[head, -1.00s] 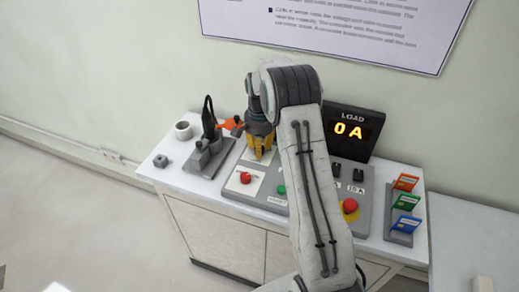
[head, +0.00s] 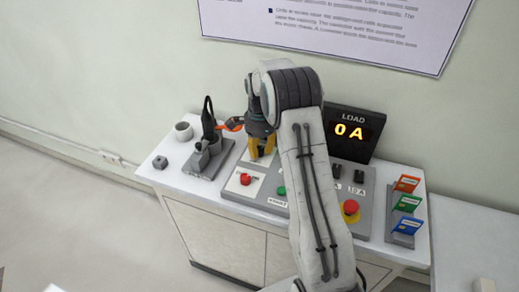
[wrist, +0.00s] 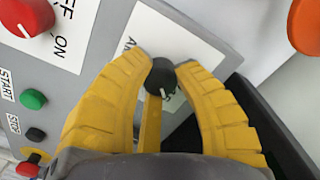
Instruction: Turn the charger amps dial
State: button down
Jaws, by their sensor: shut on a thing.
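The amps dial (wrist: 160,78) is a small black round knob with a white pointer line, on a white label whose lettering is partly covered. In the wrist view my gripper (wrist: 163,72) has its yellow fingertips on both sides of the dial, closed on it. In the head view my gripper (head: 262,150) points down at the back left of the grey control panel (head: 226,192). The dial is hidden there behind the fingers and arm.
A red OFF/ON knob (head: 245,179), a green START button (wrist: 33,99) and a black STOP button (wrist: 36,135) sit near. A red emergency button (head: 351,207) is to the right. A LOAD display (head: 349,131) reads 0 A. A clamp stand (head: 207,160) is left.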

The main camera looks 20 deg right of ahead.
aim_at(259, 149)
jog(key=shift+s+f, duration=0.1)
jog(key=shift+f, duration=0.05)
jog(key=c, duration=0.9)
grip_release()
notch_tip(259, 149, up, 12)
dwell(0.6)
